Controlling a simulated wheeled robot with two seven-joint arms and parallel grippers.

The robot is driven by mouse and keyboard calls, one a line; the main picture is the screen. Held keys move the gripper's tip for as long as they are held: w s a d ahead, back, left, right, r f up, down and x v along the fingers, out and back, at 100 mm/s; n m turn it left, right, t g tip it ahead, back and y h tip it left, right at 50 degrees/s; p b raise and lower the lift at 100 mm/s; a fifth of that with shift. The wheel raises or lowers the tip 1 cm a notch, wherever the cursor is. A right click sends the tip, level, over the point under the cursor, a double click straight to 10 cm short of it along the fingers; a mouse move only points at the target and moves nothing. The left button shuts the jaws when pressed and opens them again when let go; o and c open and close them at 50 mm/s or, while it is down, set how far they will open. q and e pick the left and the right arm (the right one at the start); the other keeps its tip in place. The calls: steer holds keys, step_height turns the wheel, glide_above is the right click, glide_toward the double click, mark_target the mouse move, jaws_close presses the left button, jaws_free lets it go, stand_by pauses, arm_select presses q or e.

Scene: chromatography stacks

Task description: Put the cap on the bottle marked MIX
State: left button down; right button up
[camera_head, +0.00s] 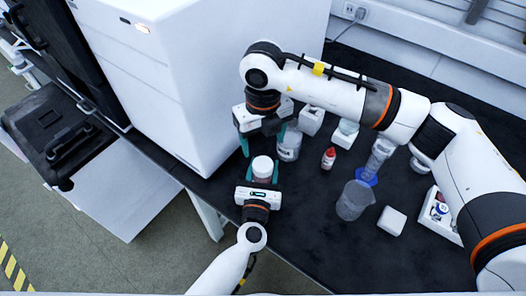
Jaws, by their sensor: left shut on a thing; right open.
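My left gripper (262,172), low in the middle of the head view, is shut on a small bottle (262,176) with a pinkish body. A round white cap (262,163) shows on top of the bottle; whether it is seated fully I cannot tell. The label is too small to read, so MIX cannot be confirmed. My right gripper (262,143) is open and points down just behind the cap, with its teal fingers apart and nothing visible between them.
A clear jar (289,146) stands close right of my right gripper. A large white instrument (200,80) blocks the left. The front of the black bench is clear.

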steer(key=shift+r, duration=1.4)
arm_select(q)
steer(key=c, duration=0.6)
jaws_free()
steer(key=shift+o, duration=0.2)
steer(key=s, duration=0.3)
steer(key=s+a+b, duration=0.1)
steer(key=s, duration=0.3)
steer(key=s+b, duration=0.1)
steer(key=s, duration=0.3)
steer(key=shift+a+f, duration=0.1)
steer(key=shift+a, duration=0.25)
steer(key=shift+s, duration=0.45)
arm_select(e)
steer(key=shift+f, duration=1.05)
arm_select(q)
steer(key=shift+a, duration=0.1)
